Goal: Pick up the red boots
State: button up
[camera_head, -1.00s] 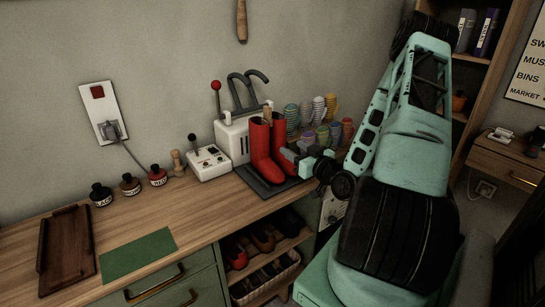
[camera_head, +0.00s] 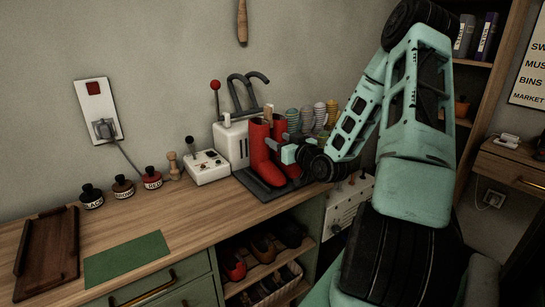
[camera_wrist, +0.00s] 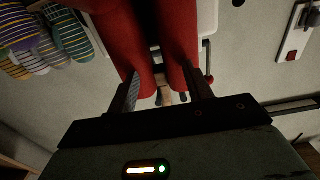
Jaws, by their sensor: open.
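The red boots (camera_head: 259,155) stand upright side by side on a dark mat (camera_head: 262,190) at the back of the bench. My gripper (camera_head: 281,141) is at their shafts, reaching in from the right. Its body and fingers hide part of the rear boot. In the wrist view the two red shafts (camera_wrist: 178,35) run down between the open fingers of my gripper (camera_wrist: 163,84). I cannot tell whether the fingers touch them.
A white machine (camera_head: 231,143) with levers stands close behind the boots. A white control box (camera_head: 206,166) and small bottles (camera_head: 152,178) are to the left. Striped socks (camera_head: 319,116) stand behind my arm. The green mat (camera_head: 128,258) is bare.

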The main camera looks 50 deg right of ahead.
aim_at(274, 136)
jog(key=shift+p+x, duration=0.9)
jog(key=shift+x, duration=2.45)
jog(key=shift+d, duration=0.2)
grip_shut()
